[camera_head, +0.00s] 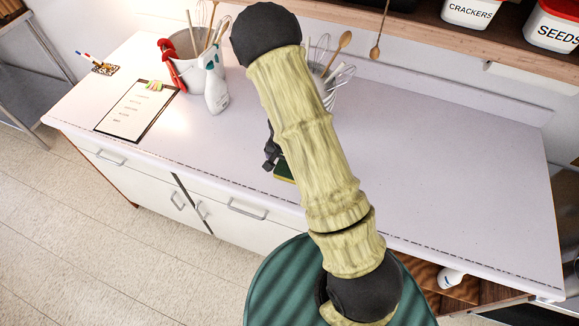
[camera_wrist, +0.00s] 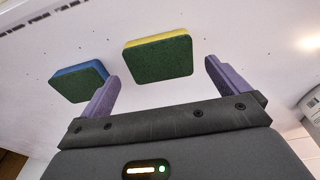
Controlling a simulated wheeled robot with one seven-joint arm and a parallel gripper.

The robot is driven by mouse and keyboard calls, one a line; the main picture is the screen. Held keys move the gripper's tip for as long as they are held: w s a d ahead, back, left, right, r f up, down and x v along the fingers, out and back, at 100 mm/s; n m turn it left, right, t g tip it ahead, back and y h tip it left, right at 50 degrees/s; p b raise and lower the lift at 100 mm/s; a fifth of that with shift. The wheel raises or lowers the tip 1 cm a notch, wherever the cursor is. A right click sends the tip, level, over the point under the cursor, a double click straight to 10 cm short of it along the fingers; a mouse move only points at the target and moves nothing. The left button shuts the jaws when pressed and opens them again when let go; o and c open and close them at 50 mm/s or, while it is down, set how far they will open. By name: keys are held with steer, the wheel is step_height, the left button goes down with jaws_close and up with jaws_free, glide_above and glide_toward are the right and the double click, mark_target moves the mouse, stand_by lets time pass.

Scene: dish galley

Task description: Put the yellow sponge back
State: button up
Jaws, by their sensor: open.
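The yellow sponge (camera_wrist: 158,56) has a dark green scouring face and a yellow edge. In the wrist view it lies on the pale counter (camera_wrist: 225,20), ahead of and between the two purple fingers of my gripper (camera_wrist: 165,84). The fingers are open and nothing is held between them. In the head view my arm hides most of this area; a small green and yellow piece of a sponge (camera_head: 284,172) shows beside the arm near the counter's front edge. My gripper is mostly hidden there, with a dark part (camera_head: 270,155) showing.
A blue-edged sponge (camera_wrist: 79,81) lies close by, beside the left finger. A spray bottle (camera_head: 216,92), a utensil bucket (camera_head: 185,60) and a clipboard (camera_head: 137,108) stand or lie at left. A whisk holder (camera_head: 329,92) is behind my arm. The counter's right side (camera_head: 450,170) is clear.

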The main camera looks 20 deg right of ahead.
step_height(320, 180, up, 7)
steer(key=shift+s+a, duration=0.35)
steer(key=shift+s, duration=0.1)
steer(key=shift+d+r, duration=0.1)
steer(key=shift+r, duration=0.1)
steer(key=s+d+r+n+t, duration=0.1)
steer(key=s+r+n, duration=0.6)
steer(key=s+r, duration=0.6)
step_height(320, 180, up, 2)
steer(key=shift+d+r+y, duration=0.15)
steer(key=shift+y, duration=0.25)
